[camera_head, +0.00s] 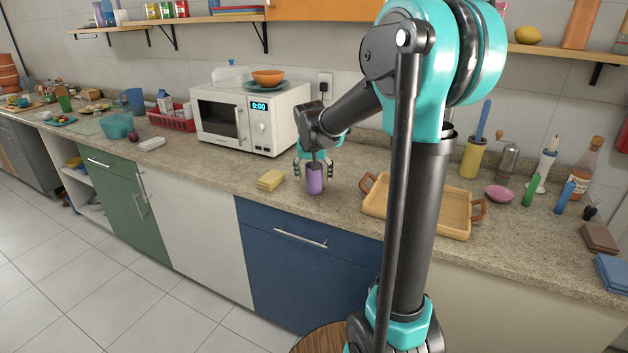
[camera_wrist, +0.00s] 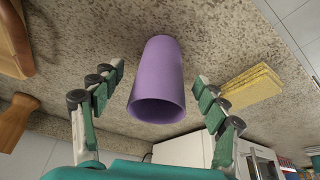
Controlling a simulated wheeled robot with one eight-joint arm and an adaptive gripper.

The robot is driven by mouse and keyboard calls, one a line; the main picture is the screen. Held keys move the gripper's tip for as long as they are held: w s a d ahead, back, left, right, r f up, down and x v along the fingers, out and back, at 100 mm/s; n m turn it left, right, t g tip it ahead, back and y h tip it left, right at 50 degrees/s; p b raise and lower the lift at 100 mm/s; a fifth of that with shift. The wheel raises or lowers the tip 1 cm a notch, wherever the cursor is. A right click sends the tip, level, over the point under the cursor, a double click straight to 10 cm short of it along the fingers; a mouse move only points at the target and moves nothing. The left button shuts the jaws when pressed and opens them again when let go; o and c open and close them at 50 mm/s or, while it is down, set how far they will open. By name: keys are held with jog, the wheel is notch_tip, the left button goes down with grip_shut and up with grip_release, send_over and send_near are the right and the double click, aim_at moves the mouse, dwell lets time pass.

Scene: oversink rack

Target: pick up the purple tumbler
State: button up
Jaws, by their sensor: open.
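The purple tumbler (camera_head: 314,180) stands upright on the speckled counter, near its front edge, in the head view. In the wrist view the purple tumbler (camera_wrist: 160,80) shows in the middle, its open rim toward the camera. My gripper (camera_head: 315,168) is above and around the tumbler's upper part in the head view. In the wrist view my gripper (camera_wrist: 158,90) is open, with one finger on each side of the tumbler and a visible gap on both sides.
Yellow sponges (camera_head: 270,179) lie just left of the tumbler. A wooden tray (camera_head: 408,212) with handles sits to the right. A white microwave (camera_head: 250,118) stands behind to the left. The counter directly around the tumbler is clear.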

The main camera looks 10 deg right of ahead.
aim_at(314, 180)
jog(key=shift+x, duration=1.55)
jog(key=c, duration=1.3)
jog(key=shift+o, duration=0.2)
jog(key=shift+r, duration=0.15)
